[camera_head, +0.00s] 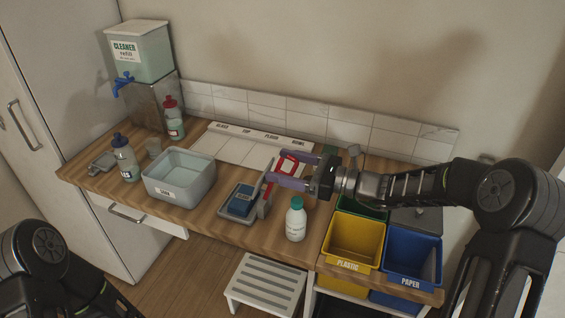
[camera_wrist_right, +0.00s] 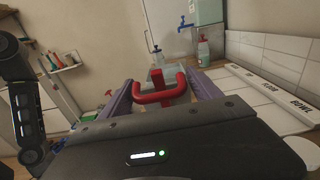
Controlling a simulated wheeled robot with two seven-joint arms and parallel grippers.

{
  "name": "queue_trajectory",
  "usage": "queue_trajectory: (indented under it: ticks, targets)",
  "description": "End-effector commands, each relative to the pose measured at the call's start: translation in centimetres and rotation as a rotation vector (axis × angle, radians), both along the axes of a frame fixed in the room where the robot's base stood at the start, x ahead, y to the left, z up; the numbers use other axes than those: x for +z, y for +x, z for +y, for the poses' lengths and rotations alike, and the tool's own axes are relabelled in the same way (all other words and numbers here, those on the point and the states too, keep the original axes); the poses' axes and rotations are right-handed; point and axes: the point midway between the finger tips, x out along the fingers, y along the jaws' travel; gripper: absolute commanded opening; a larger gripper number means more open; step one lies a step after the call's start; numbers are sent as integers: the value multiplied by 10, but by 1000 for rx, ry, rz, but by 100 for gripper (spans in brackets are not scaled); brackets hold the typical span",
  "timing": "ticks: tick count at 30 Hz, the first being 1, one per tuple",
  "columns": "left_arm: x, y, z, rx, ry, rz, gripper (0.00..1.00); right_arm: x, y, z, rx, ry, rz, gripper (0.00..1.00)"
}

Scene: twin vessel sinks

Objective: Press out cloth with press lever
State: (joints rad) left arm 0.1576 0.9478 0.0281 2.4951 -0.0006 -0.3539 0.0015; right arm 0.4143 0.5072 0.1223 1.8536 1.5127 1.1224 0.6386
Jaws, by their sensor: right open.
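A grey press (camera_head: 262,208) stands near the counter's front edge, with a blue cloth (camera_head: 241,199) lying in its tray. Its red lever handle (camera_head: 284,164) stands raised above the press. The red U-shaped handle (camera_wrist_right: 160,97) also shows in the right wrist view, between two purple fingers. My right gripper (camera_head: 284,169) is open, with one finger on each side of the red handle; I cannot tell whether either finger touches it. My left gripper is out of view; only part of my left arm shows at the lower left.
A grey basin (camera_head: 179,192) stands left of the press, a white bottle with a green cap (camera_head: 296,220) right of it. Yellow (camera_head: 353,241) and blue (camera_head: 412,258) bins are at the right. A white labelled board (camera_head: 236,150) lies behind. A slatted stool (camera_head: 265,285) stands below.

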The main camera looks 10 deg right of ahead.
Motion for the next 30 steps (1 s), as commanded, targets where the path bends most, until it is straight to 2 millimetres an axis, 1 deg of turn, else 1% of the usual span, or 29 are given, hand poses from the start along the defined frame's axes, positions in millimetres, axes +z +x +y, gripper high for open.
queue_trajectory:
  ticks: [3,10,11,30]
  targets:
    - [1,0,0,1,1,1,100,0,3,5,0,1,-1,72]
    - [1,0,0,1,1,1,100,0,3,5,-1,0,0,72]
    - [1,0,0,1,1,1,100,0,3,5,-1,0,0,71]
    - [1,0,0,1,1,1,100,0,4,4,-4,0,0,18]
